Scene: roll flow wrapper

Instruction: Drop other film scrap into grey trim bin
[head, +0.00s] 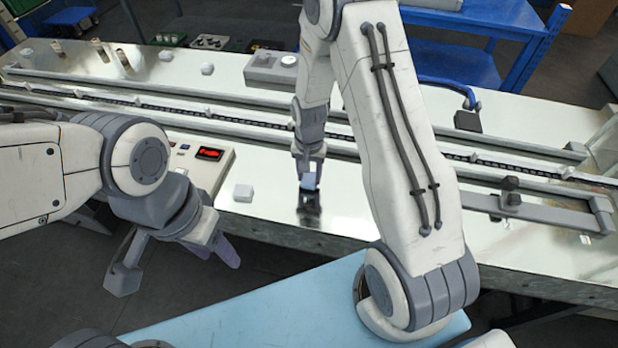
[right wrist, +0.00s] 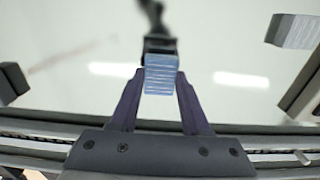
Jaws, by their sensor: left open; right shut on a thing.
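My right gripper (head: 307,184) hangs low over the shiny metal worktop, in front of the conveyor. It is shut on a small pale blue piece, perhaps the film scrap (right wrist: 161,74), which looks ribbed between the fingertips in the right wrist view. A dark patch shows just beyond it; I cannot tell whether it is a reflection or an object. My left gripper (head: 222,252) is open, with purple fingers pointing down past the worktop's front edge, and I see nothing held in it. I cannot make out a grey trim bin in either view.
A chain conveyor (head: 230,117) with rails runs across the worktop (head: 265,215). A light blue surface (head: 255,310) lies in front. A blue cart (head: 525,50) stands behind.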

